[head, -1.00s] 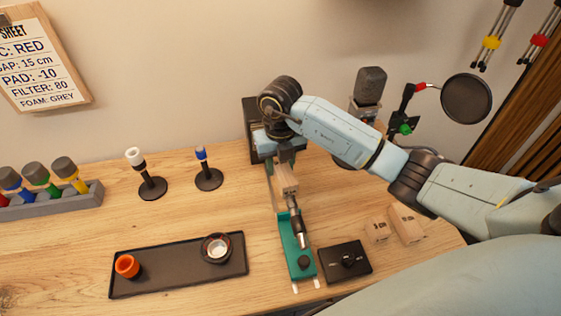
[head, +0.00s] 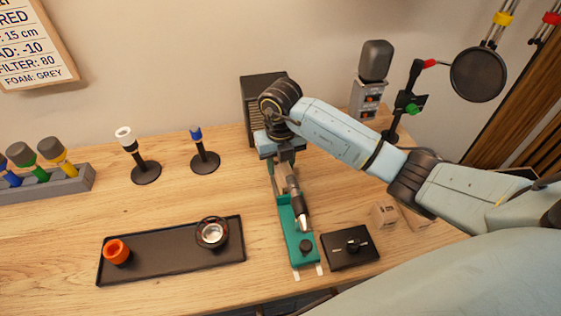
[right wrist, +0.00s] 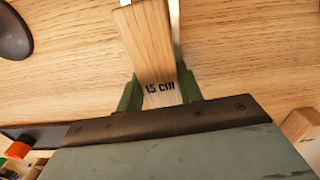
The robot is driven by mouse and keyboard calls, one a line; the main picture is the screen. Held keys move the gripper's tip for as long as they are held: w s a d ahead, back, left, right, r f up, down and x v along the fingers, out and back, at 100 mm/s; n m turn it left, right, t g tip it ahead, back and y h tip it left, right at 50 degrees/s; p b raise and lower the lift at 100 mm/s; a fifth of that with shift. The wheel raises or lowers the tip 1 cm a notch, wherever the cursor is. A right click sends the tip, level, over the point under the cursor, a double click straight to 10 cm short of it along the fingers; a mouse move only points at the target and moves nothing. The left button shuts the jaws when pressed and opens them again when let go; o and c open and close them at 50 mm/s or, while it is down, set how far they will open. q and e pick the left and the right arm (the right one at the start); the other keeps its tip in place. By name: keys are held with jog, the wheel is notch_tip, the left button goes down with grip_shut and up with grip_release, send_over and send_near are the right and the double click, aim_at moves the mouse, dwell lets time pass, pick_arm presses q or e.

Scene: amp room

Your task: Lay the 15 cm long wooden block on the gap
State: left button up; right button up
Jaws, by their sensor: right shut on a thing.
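The 15 cm wooden block (head: 281,183) is in my right gripper (head: 280,160), in front of the black amp (head: 258,92). The right wrist view shows its "15 cm" label on the block (right wrist: 150,45), between the green fingers (right wrist: 159,92). In the head view the block is over the pale rails between the amp and the teal slide (head: 297,238). A microphone (head: 299,208) lies along that slide. I cannot tell whether the block touches the rails or the microphone. The gap is largely hidden by gripper and block. My left gripper is out of view.
A black tray (head: 170,256) is at front left. Two stands (head: 204,158) are behind it. A pop filter (head: 477,75) is at right.

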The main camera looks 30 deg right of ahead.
dwell(0.3)
jog(key=o, duration=1.2)
jog(key=shift+f, duration=0.1)
jog(key=shift+c, duration=0.2)
notch_tip(320, 180, up, 14)
jog(key=shift+f+p, duration=0.25)
jog(key=shift+p, duration=0.15)
